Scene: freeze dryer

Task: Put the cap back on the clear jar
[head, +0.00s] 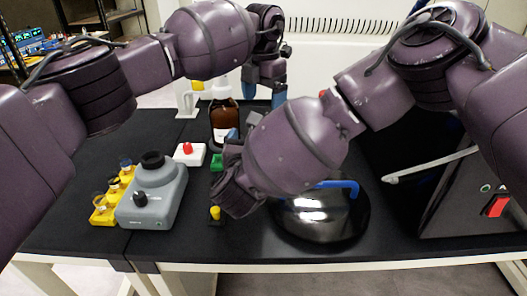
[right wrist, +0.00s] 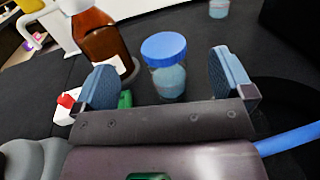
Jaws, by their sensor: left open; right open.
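A see-through jar (right wrist: 168,82) with pale blue contents stands upright on the bench in the right wrist view. A blue cap (right wrist: 164,46) sits on its top and looks level; I cannot tell whether it is screwed tight. My right gripper (right wrist: 164,78) is open, with one finger to each side of the jar in that view and gaps on both sides. In the head view my right wrist hides the jar. My left gripper (head: 265,90) is open and empty, raised behind the brown bottle (head: 224,120).
The brown bottle (right wrist: 102,40) stands close by the jar. A small jar (right wrist: 219,9) stands farther off. A grey mixer (head: 152,195), a yellow vial rack (head: 104,209) and a red-and-white block (head: 189,153) are at left. A black dome with a blue handle (head: 338,185) is at right.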

